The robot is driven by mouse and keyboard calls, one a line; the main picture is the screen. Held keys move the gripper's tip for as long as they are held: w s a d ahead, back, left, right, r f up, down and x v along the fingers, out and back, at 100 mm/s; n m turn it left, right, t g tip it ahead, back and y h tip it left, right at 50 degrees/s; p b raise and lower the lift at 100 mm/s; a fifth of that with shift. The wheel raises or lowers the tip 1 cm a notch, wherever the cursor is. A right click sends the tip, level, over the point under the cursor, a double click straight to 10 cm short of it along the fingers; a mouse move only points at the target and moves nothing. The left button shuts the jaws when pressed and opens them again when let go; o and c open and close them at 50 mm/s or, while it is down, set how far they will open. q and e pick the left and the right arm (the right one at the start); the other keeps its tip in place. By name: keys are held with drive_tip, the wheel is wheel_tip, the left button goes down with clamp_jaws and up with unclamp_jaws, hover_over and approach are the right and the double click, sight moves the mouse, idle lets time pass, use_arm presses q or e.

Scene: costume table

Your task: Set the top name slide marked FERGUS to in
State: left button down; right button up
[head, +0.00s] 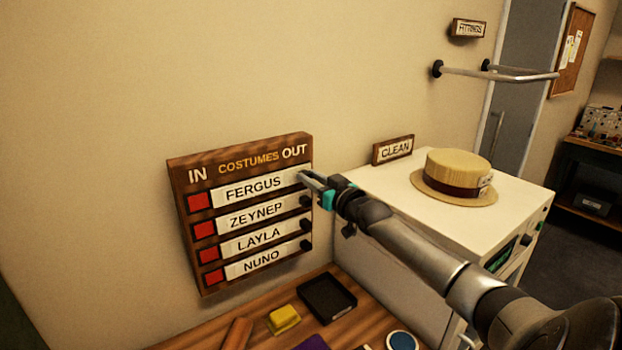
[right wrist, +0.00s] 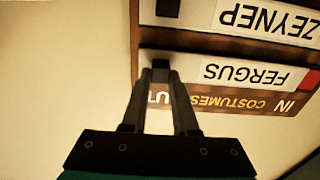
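The wooden board (head: 240,151) on the wall reads IN at left, COSTUMES in the middle and OUT at right. Its top slide, FERGUS (head: 255,189), sits toward OUT, with a red square (head: 199,202) bare at its left end. The FERGUS slide also shows upside down in the right wrist view (right wrist: 225,73). My right gripper (head: 306,178) is at the slide's right end. My left gripper is out of view.
The ZEYNEP (head: 257,215), LAYLA (head: 259,240) and NUNO (head: 262,262) slides below also show red at left. A white cabinet (head: 370,190) with a straw hat (head: 456,169) stands at right. A black tray (head: 327,297) and yellow block (head: 284,319) lie on the table below.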

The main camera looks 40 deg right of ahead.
clamp_jaws()
idle(0.9)
